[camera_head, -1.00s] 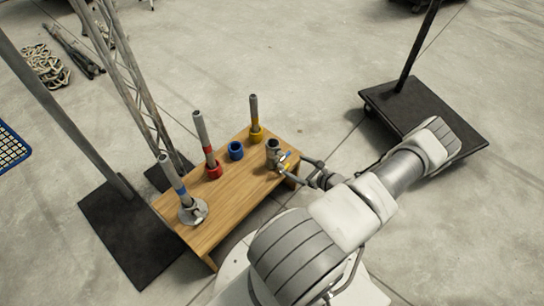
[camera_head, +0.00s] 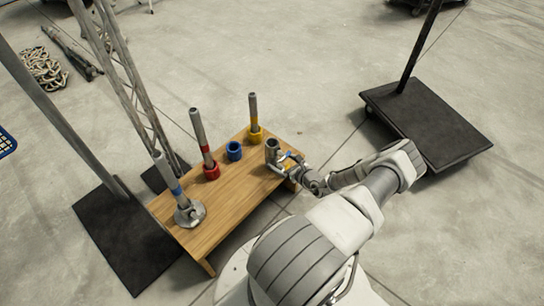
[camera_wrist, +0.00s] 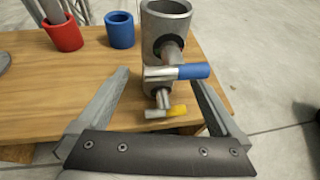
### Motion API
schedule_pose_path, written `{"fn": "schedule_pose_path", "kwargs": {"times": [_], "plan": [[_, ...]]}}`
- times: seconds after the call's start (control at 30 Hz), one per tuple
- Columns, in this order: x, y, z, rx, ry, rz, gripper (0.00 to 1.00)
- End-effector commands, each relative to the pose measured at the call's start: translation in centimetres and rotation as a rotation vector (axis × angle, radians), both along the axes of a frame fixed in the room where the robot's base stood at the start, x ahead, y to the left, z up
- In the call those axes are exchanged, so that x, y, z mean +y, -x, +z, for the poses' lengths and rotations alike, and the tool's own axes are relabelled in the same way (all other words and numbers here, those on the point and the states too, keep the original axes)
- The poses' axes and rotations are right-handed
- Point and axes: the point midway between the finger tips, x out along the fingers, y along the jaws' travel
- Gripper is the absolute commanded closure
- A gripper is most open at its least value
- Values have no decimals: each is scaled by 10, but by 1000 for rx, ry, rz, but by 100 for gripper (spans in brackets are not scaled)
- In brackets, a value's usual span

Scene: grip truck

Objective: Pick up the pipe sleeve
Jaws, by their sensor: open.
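The grey metal pipe sleeve (camera_head: 272,148) stands upright at the right end of the wooden table (camera_head: 232,208). In the wrist view the sleeve (camera_wrist: 165,27) is an open-topped cylinder with a side stub and two short crossbars toward me, one blue-tipped, one yellow-tipped. My gripper (camera_head: 289,163) is at the table's right edge beside the sleeve. In the wrist view my gripper (camera_wrist: 157,76) is open, with one finger on each side of the stub and crossbars.
A blue ring (camera_head: 235,151) stands left of the sleeve. Upright pipes stand in a red ring (camera_head: 211,171), a yellow ring (camera_head: 255,135) and a grey flange (camera_head: 190,214). A black-based stand (camera_head: 430,125) is on the floor at right.

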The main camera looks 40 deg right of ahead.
Motion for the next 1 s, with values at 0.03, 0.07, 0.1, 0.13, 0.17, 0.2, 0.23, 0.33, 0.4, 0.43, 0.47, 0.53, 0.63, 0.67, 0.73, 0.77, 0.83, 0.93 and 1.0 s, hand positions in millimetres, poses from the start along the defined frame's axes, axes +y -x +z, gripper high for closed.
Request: {"fn": "schedule_pose_path", "kwargs": {"times": [0.03,0.07,0.1,0.13,0.17,0.2,0.23,0.33,0.4,0.43,0.47,0.53,0.63,0.67,0.73,0.77,0.83,0.93,1.0], "plan": [[0,-2,-1,-1,0,0,0],[-1,-3,-2,-1,0,0,0],[-1,-5,-4,-2,0,0,0],[-1,-8,-5,-2,1,-1,0],[-1,-10,-7,-2,1,-1,0],[-2,-14,-11,-1,1,0,0],[-2,-18,-13,-1,1,0,0],[-3,-31,-20,-1,1,1,0],[-4,-41,-23,-2,1,0,0],[-5,-44,-24,-2,1,1,0],[-5,-46,-24,-1,1,1,0],[-5,-47,-23,0,1,0,0],[-6,-47,-22,0,1,0,0],[-6,-47,-22,0,1,0,0],[-6,-47,-22,0,1,0,7],[-6,-47,-22,0,1,0,13],[-6,-47,-22,0,1,0,25],[-6,-47,-22,0,1,0,43],[-5,-47,-22,0,1,0,56]]}}
